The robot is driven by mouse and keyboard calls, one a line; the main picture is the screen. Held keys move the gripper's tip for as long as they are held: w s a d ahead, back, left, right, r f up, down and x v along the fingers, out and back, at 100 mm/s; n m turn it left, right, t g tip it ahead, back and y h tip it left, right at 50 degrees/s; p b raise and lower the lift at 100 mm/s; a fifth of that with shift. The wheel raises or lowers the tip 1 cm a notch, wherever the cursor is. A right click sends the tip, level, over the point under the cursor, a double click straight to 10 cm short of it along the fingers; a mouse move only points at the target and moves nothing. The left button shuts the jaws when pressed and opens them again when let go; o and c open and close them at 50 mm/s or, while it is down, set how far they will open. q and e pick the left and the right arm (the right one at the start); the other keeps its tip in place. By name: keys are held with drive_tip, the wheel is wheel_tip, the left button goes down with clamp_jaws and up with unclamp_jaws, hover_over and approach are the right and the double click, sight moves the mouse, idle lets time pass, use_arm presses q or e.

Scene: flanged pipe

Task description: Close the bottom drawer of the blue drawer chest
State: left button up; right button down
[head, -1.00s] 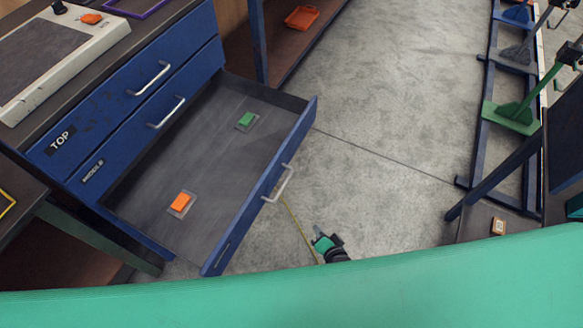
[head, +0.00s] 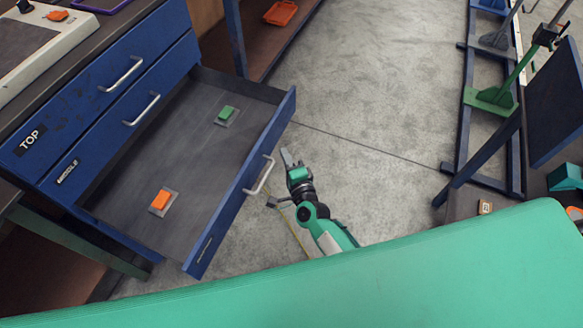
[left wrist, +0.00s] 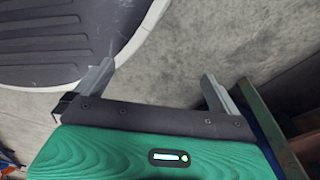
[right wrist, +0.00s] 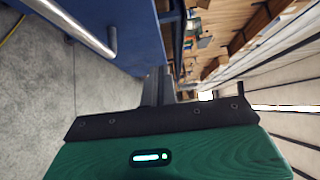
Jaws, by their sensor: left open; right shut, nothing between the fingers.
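The blue drawer chest (head: 100,110) stands at the left in the head view. Its bottom drawer (head: 236,200) is pulled far out, with a silver bar handle (head: 260,176) on its front. The drawer labelled TOP (head: 75,100) and the middle drawer (head: 130,135) are shut. My right gripper (head: 288,158) is shut and empty, just outside the bottom drawer's front, near the handle's far end. In the right wrist view, the blue drawer front (right wrist: 135,30) and handle (right wrist: 75,25) are close to the fingers (right wrist: 158,85). My left gripper (left wrist: 158,80) is open and empty above the floor, outside the head view.
A green block (head: 226,113) and an orange block (head: 160,200) lie in the open drawer. A dark rack with green and grey parts (head: 490,97) stands at the right. The concrete floor (head: 370,90) between is clear.

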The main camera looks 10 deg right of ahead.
sight(266, 137)
drive_tip(key=w+a, duration=0.1)
drive_tip(key=w, duration=0.1)
drive_tip(key=w+a, duration=0.2)
drive_tip(key=shift+w+a, duration=0.25)
drive_tip(key=shift+a, duration=0.05)
